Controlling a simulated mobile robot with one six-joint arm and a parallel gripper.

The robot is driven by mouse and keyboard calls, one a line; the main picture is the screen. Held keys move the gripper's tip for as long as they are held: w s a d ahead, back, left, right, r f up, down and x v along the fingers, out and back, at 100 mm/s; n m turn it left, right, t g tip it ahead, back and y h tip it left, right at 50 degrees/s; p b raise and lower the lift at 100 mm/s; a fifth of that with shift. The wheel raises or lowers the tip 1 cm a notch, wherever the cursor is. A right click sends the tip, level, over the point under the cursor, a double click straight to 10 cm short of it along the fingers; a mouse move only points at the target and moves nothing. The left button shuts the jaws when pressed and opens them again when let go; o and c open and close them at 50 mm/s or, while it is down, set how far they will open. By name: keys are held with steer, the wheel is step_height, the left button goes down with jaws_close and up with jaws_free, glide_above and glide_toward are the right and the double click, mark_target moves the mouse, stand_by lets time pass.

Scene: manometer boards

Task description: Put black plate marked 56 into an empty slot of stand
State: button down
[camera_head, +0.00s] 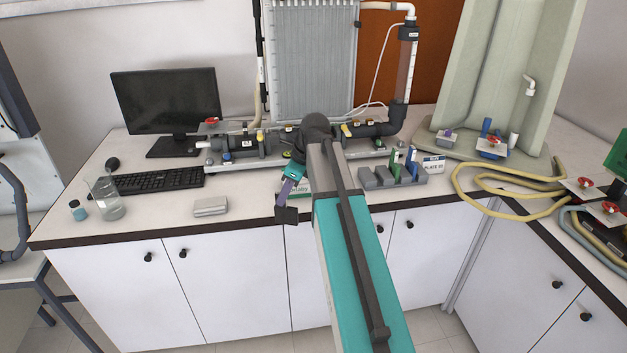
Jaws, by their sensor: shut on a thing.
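My gripper (284,202) is in front of the bench's front edge, left of my teal arm link. It is shut on a small black plate (287,215), which hangs from the fingertips. Any number on the plate is too small to read. The grey stand (378,178) is on the bench to the right of my arm. It has several slots. A green plate (394,161) and a blue plate (414,170) stand in it, and other slots look empty. My gripper is left of the stand and apart from it.
A white label card (433,165) stands behind the stand's right end. A pipe rig (240,146) runs along the back. A beige hose (510,212) lies to the right. A small grey box (210,206), keyboard (160,181) and beaker (106,199) are left. Bench front is mostly clear.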

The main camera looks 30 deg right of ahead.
steer(key=s+a+f+n+g, duration=0.1)
steer(key=a+f+n+g, duration=0.1)
steer(key=a+n, duration=0.4)
steer(key=s+a+f+n+g+b, duration=0.1)
steer(key=s+a+f+n+g, duration=0.1)
steer(key=a+n, duration=0.5)
steer(key=shift+s+a+f+n+g, duration=0.25)
steer(key=shift+f+n+g, duration=0.45)
steer(key=shift+n, duration=0.7)
steer(key=shift+d+r, duration=0.15)
steer(key=shift+r, duration=0.05)
